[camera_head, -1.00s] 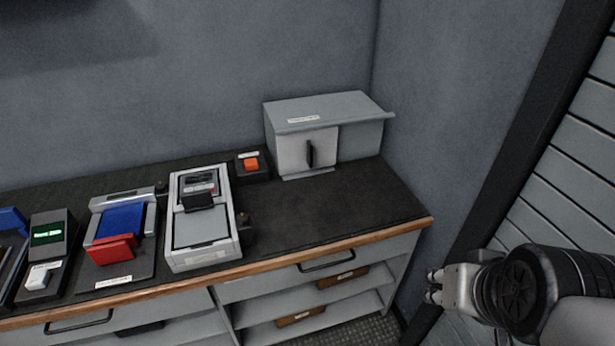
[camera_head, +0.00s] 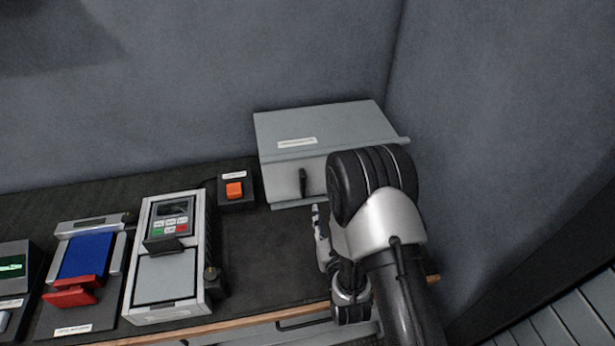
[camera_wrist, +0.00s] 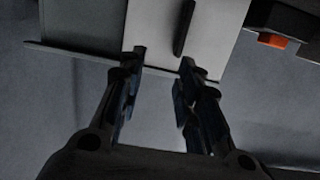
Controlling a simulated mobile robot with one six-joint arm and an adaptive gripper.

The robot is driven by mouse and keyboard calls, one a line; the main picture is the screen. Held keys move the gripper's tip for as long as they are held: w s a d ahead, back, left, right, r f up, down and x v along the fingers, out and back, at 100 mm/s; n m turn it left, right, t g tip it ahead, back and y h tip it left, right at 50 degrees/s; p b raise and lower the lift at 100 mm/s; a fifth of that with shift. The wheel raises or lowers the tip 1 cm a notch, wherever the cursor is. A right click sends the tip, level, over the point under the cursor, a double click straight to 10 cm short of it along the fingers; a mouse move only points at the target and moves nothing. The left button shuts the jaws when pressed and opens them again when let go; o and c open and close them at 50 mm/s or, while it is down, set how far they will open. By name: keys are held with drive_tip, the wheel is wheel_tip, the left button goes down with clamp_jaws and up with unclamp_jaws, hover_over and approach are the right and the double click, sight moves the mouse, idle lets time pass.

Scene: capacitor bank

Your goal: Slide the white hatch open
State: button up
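The white hatch (camera_head: 283,183) is an upright panel on the left part of the grey box's (camera_head: 335,130) front. It carries a dark vertical handle (camera_head: 303,183). In the wrist view the hatch (camera_wrist: 154,28) and its handle (camera_wrist: 184,27) show at the top. My gripper (camera_head: 319,220) is in front of the box, below and slightly right of the handle in the head view. My arm hides the right part of the box front.
An orange button (camera_head: 235,190) on a dark block stands left of the box. A keypad device (camera_head: 168,260) and a blue-and-red device (camera_head: 85,265) stand farther left on the dark counter (camera_head: 265,265). Walls close in behind and to the right.

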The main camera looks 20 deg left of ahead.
drive_tip(key=n+y, duration=0.1)
drive_tip(key=y, duration=0.1)
approach(304, 183)
drive_tip(key=shift+t, duration=0.3)
drive_tip(key=b+x, duration=0.1)
drive_tip(key=x, duration=0.3)
drive_tip(key=b+x, duration=0.1)
drive_tip(key=x, duration=0.3)
drive_tip(key=shift+w+a+f, duration=0.2)
drive_tip(key=shift+a, duration=0.1)
drive_tip(key=shift+h, duration=0.3)
clamp_jaws()
